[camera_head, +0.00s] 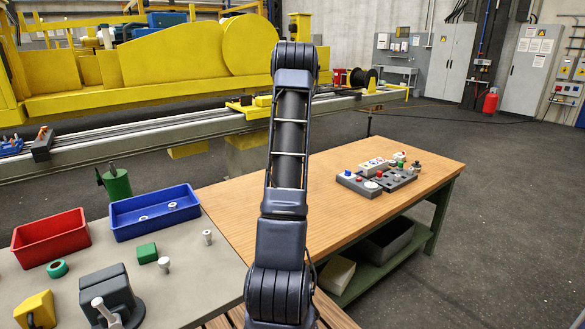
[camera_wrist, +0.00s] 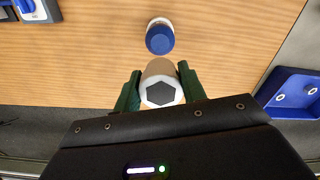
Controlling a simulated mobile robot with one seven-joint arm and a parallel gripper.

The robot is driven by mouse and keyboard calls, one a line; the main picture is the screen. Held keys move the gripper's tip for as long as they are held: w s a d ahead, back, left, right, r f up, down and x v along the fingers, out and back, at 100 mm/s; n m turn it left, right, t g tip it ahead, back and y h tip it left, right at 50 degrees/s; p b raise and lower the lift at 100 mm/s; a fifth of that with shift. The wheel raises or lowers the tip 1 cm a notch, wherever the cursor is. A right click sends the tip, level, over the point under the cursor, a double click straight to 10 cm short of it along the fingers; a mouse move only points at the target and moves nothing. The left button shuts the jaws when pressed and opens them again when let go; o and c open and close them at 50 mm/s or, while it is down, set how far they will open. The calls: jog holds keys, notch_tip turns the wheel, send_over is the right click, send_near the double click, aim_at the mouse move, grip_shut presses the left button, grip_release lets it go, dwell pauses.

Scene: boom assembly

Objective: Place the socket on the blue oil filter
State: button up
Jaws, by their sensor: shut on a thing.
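The socket (camera_wrist: 161,76) is a pale, round piece with a dark hexagonal hole facing the wrist camera. My gripper (camera_wrist: 160,86) is shut on it, with a green finger on each side. The blue oil filter (camera_wrist: 159,39) has a blue round top and a whitish part at its far side. It is on the wooden table (camera_wrist: 225,45), just beyond the socket in the wrist view and apart from it in the picture. The height gap cannot be told. In the head view my arm hides my gripper, the socket and the filter.
A blue bin (camera_head: 157,222) and a red bin (camera_head: 50,236) stand on the grey table at the left. A green block (camera_head: 147,253) and small white pieces lie near them. A control panel (camera_head: 377,178) sits on the wooden table's far right part. Wood around the filter is mostly clear.

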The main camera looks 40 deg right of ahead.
notch_tip(320, 180, down, 11)
jog(key=shift+f, duration=0.1)
dwell(0.5)
jog(key=shift+f, duration=0.15)
jog(key=o, duration=1.1)
